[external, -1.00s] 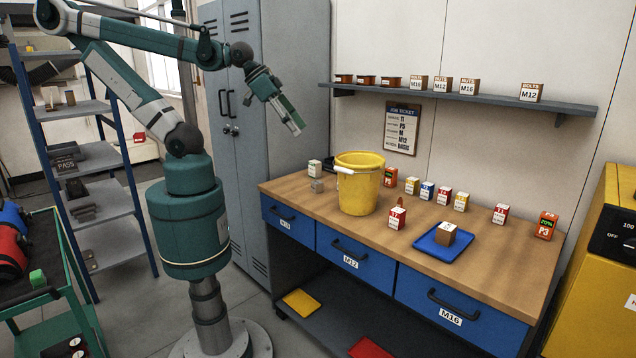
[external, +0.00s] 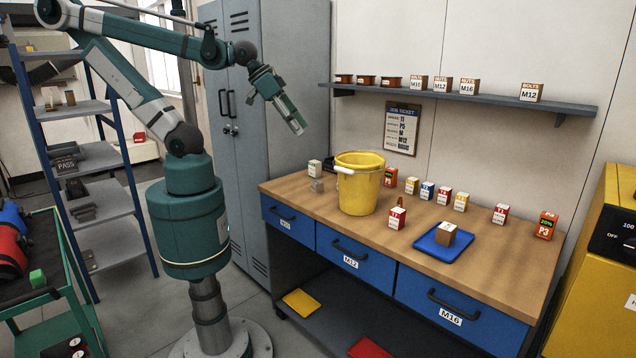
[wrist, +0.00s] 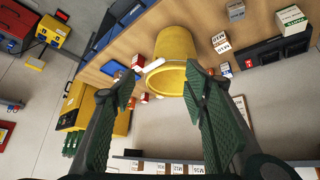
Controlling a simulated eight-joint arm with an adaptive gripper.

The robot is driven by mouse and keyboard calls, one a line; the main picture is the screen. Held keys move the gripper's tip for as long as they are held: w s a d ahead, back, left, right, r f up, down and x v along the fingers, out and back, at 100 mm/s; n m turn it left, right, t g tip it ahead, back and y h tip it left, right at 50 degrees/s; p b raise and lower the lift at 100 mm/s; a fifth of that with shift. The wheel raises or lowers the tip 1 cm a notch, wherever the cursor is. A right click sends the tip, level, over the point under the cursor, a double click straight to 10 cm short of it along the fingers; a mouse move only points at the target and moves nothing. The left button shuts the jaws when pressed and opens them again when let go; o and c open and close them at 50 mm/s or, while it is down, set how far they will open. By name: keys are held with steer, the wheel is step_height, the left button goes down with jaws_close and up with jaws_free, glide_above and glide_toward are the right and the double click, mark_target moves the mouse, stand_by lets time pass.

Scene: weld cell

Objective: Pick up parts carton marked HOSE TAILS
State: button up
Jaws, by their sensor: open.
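No carton that I can read as HOSE TAILS shows in either view; most small labels are too small or turned. Small cartons stand on the wooden bench, among them a white one with a green mark (external: 314,168) at the back left and a red and white one (external: 396,218) before the bucket. A brown carton with a white top (external: 446,234) sits on the blue tray (external: 428,248). My gripper (external: 296,124) is open and empty, above and left of the bench. Its two green fingers (wrist: 160,85) are spread in the wrist view.
A yellow bucket (external: 360,192) stands on the bench's left half, close to several cartons; it also shows between my fingers in the wrist view (wrist: 172,78). A shelf (external: 460,96) with boxes hangs above. Grey lockers (external: 285,60) stand at the left. The bench's right front is clear.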

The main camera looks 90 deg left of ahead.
steer(key=w+a+f+n+g+y+p, duration=0.1)
steer(key=w+a+n+g, duration=0.1)
steer(key=w+a+n, duration=0.65)
steer(key=n+g+h+p, duration=0.1)
steer(key=n+g+p, duration=0.3)
steer(key=n, duration=1.3)
glide_above(315, 161)
steer(key=d+b, duration=0.1)
steer(key=b, duration=0.1)
steer(key=shift+m+g, duration=0.25)
steer(key=shift+g, duration=0.15)
step_height(315, 161, down, 18)
steer(key=shift+w+f, duration=0.1)
steer(key=shift+f, duration=0.1)
steer(key=shift+a+f, duration=0.15)
steer(key=shift+f, duration=0.1)
steer(key=shift+f+p, duration=0.1)
steer(key=shift+p, duration=0.2)
steer(key=shift+f, duration=1.2)
steer(key=shift+a+f+p, duration=0.1)
steer(key=shift+f+p, duration=0.35)
steer(key=shift+f, duration=2.1)
